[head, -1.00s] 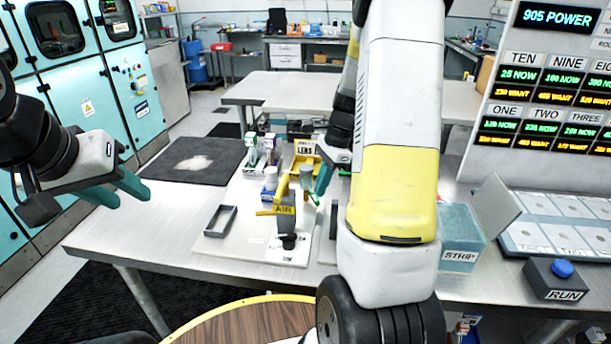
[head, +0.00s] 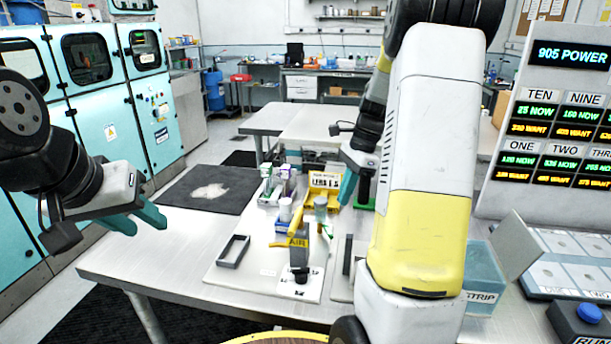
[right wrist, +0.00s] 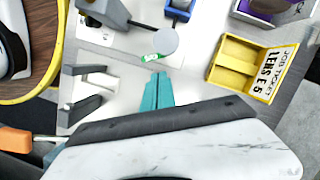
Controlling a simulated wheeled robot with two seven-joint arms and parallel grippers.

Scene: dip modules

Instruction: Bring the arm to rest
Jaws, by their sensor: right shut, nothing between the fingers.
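My right arm crosses the right half of the head view, its white and yellow link in front of the table. My right gripper (head: 346,190) is above the far part of the pale work board, beside the yellow job ticket tray. In the right wrist view its teal fingers (right wrist: 158,92) are together with nothing between them, above the pale surface. My left gripper (head: 157,222) hangs at the left over the table's left edge, its teal fingers apart and empty.
The yellow tray (head: 323,196) stands behind the AIR stand (head: 300,262). A grey open frame (head: 233,251) lies on the board. A black mat (head: 172,190) covers the table's far left. The STRIP bin (head: 484,277) and RUN button (head: 589,313) are at the right.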

